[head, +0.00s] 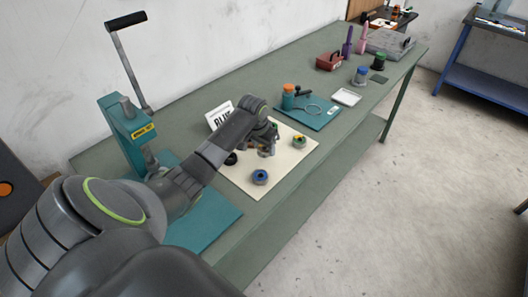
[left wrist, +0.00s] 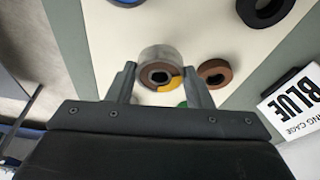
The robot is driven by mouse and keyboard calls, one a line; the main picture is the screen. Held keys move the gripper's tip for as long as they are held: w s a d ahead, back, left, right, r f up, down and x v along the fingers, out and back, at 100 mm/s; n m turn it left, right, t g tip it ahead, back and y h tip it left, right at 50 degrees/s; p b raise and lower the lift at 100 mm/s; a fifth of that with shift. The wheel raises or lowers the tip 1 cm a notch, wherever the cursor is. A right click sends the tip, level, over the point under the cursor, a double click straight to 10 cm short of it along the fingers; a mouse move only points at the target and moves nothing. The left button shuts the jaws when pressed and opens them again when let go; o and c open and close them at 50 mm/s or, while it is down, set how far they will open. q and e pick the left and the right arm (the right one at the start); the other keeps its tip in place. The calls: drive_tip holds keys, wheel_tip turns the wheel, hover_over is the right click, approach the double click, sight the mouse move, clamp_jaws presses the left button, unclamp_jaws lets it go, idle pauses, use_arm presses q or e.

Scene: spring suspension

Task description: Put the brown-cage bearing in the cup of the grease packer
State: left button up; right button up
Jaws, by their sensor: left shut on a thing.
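A silver bearing with a brown ring inside (left wrist: 157,54) is between the two fingers of my left gripper (left wrist: 160,80) in the left wrist view. The gripper is shut on it; a yellow patch shows at its lower right side. In the head view my left gripper (head: 266,149) is low over the cream mat (head: 240,182), and its fingers partly hide the bearing. My right gripper is not in view.
A blue-centred part (head: 260,177), a green-and-yellow part (head: 299,142) and a black ring (head: 231,158) lie on the mat. A "BLUE" sign (head: 219,116) stands behind. A teal lever press (head: 126,133) is at the left. A white tray (head: 347,97) lies farther back.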

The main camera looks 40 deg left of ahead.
sight(263, 150)
use_arm(q)
drive_tip(key=shift+f, duration=1.8)
drive_tip(key=o, duration=1.1)
drive_tip(key=shift+f, duration=0.1)
